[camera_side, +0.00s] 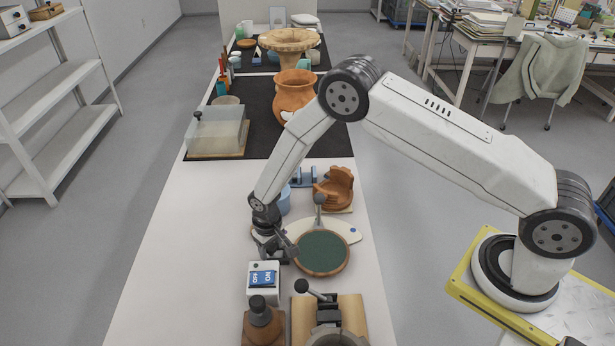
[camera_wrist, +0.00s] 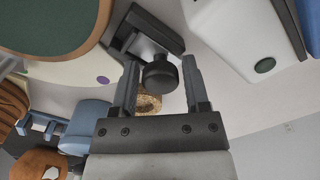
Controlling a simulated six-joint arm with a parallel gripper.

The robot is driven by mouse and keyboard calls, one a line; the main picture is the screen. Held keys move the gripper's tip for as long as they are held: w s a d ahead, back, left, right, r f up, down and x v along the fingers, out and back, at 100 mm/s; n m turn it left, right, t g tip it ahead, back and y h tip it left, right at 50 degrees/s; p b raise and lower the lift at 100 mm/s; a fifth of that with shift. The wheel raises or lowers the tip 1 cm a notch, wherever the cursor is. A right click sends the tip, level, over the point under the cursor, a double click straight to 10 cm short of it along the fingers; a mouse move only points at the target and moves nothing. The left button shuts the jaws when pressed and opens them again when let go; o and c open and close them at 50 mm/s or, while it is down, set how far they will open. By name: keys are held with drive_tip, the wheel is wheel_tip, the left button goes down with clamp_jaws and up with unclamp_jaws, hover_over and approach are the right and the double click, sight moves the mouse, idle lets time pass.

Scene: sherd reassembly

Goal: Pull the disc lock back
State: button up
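The green disc (camera_side: 322,252) with a brown rim lies on a pale base; its edge also shows at the upper left of the wrist view (camera_wrist: 60,22). The disc lock, a dark round knob (camera_wrist: 160,75) on a grey bracket, sits beside the disc rim. My gripper (camera_wrist: 160,72) is open, with one finger on each side of the knob and narrow gaps visible. In the side view my gripper (camera_side: 272,243) is low at the disc's left edge and hides most of the lock there.
A lever clamp (camera_side: 318,292) and a dark-knobbed block (camera_side: 261,312) are at the front. A blue cup (camera_side: 284,200) and a broken orange pot (camera_side: 335,188) stand behind.

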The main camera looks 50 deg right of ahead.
drive_tip(key=shift+o, duration=0.2)
drive_tip(key=shift+r, duration=0.1)
drive_tip(key=shift+r, duration=2.65)
drive_tip(key=shift+s+d+r, duration=0.1)
drive_tip(key=shift+d+r, duration=0.1)
drive_tip(key=shift+r, duration=0.3)
drive_tip(key=s+d+r+t, duration=0.1)
drive_tip(key=s+d+r, duration=0.25)
drive_tip(key=r, duration=0.25)
drive_tip(key=s+d+r, duration=0.3)
drive_tip(key=s+r, duration=0.1)
drive_tip(key=r, duration=0.3)
drive_tip(key=s+d+r, duration=0.2)
drive_tip(key=s, duration=0.3)
drive_tip(key=s+d+r+t, duration=0.1)
drive_tip(key=s+d+r, duration=0.1)
drive_tip(key=s, duration=0.4)
drive_tip(key=shift+r+t, duration=0.3)
drive_tip(key=shift+r, duration=0.3)
